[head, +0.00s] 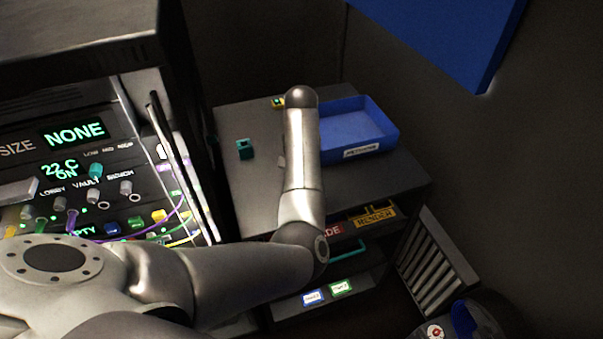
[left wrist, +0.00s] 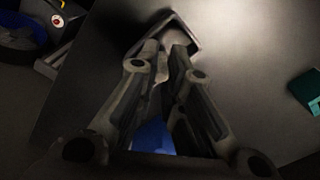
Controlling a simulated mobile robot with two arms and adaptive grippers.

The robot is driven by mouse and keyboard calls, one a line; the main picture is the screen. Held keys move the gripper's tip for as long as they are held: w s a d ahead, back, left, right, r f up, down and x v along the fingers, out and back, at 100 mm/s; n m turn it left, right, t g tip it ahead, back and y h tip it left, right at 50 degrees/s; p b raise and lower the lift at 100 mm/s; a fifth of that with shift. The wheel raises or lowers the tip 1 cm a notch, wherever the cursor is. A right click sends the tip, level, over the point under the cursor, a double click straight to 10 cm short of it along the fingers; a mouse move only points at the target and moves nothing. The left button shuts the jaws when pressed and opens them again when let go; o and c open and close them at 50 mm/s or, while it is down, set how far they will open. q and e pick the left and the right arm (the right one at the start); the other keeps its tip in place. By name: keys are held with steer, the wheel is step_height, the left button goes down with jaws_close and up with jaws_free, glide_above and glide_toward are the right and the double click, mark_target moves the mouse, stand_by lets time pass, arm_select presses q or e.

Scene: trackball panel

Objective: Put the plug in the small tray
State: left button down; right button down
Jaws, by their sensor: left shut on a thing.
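My left gripper (left wrist: 166,55) is shut in the left wrist view, over the dark table top. A small grey thing at its fingertips, which I take for the plug (left wrist: 183,30), is held there and partly hidden by the fingers. In the head view my own arm hides this gripper and most of what it holds. A blue tray (head: 388,139) with a white front label stands on the table top, just right of my arm. The label is too small to read. My right gripper is in neither view.
A teal block (head: 244,149) stands left of my arm and also shows in the left wrist view (left wrist: 305,90). A small yellow-green thing (head: 278,102) lies at the back. Shelves with labels (head: 372,216) are below the table top (head: 245,200). A lit panel (head: 75,170) is at left.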

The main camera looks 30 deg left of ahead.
arm_select(q)
steer(key=shift+f, duration=0.35)
steer(key=c, duration=1.5)
jaws_free()
step_height(320, 180, up, 12)
steer(key=shift+f, duration=0.1)
